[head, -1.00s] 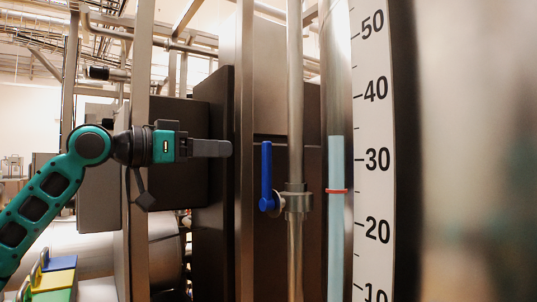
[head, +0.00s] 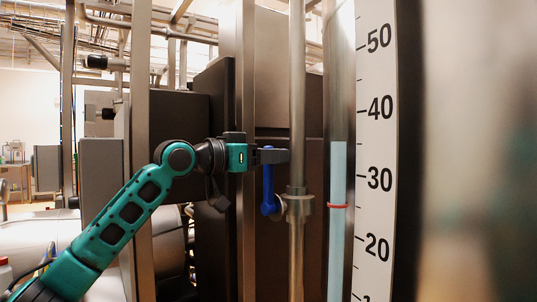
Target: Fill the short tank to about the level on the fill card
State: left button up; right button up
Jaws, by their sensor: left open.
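A blue lever handle (head: 268,190) points upward on a metal valve (head: 298,203), in line with a vertical pipe. My left gripper (head: 276,156) is open, with its fingers across the upper end of the handle. I cannot tell whether they touch it. A clear sight tube (head: 339,80) to the right holds pale blue contents (head: 338,172), whose top reads roughly 35 on the scale (head: 375,145). A red ring (head: 337,205) circles the tube below that top, near 26. My right gripper is not in view. No fill card shows.
A steel post (head: 246,100) and dark panels (head: 214,120) stand behind and beside my left arm. A large blurred metal surface (head: 470,150) fills the right side close by. Pipes run overhead at upper left.

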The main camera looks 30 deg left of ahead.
pick_arm(q)
jog(key=shift+c, duration=0.3)
grip_shut()
dwell(0.3)
